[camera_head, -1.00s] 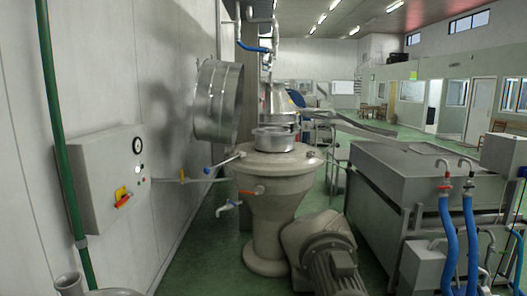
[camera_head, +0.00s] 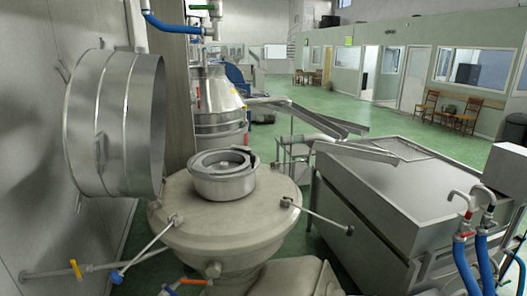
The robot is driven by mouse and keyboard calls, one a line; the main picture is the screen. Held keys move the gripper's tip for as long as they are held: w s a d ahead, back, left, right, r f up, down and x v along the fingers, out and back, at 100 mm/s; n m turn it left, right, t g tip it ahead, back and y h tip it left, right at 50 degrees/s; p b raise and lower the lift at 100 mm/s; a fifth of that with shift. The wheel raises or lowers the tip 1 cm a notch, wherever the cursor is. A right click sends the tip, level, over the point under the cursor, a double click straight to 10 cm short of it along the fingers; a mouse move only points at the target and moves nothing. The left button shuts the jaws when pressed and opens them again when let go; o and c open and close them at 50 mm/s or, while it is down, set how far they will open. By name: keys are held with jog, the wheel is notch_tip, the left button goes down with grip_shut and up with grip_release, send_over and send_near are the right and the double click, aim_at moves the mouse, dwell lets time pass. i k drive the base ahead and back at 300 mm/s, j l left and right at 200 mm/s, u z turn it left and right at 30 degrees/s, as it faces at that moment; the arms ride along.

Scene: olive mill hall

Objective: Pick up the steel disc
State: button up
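No separate steel disc can be made out for sure. A round steel bowl (camera_head: 222,181) sits upright on top of the grey centrifuge housing (camera_head: 225,217), just left of the middle of the view. Its top shows a ring-shaped steel part (camera_head: 219,159) around a dark centre; I cannot tell whether this is the disc. A small dark piece shows at the bowl's right rim. A large steel drum-shaped cover (camera_head: 115,125) is tilted on its side at the left, above the housing. My gripper is not in view.
A large steel tank (camera_head: 375,200) stands close at the right, with blue hoses (camera_head: 468,268) in front. A conical steel machine (camera_head: 216,100) stands behind. Green floor (camera_head: 300,95) is open farther back.

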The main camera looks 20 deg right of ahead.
aim_at(222, 166)
jog(key=i+j+z, duration=0.1)
jog(key=i, duration=0.4)
jog(key=i+j, duration=0.2)
jog(key=i, duration=0.25)
jog(key=i+j+z, duration=0.15)
jog(key=i, duration=0.35)
jog(key=i+j, duration=0.25)
jog(key=i, duration=0.2)
jog(key=i+j+z, duration=0.15)
jog(key=i, duration=0.35)
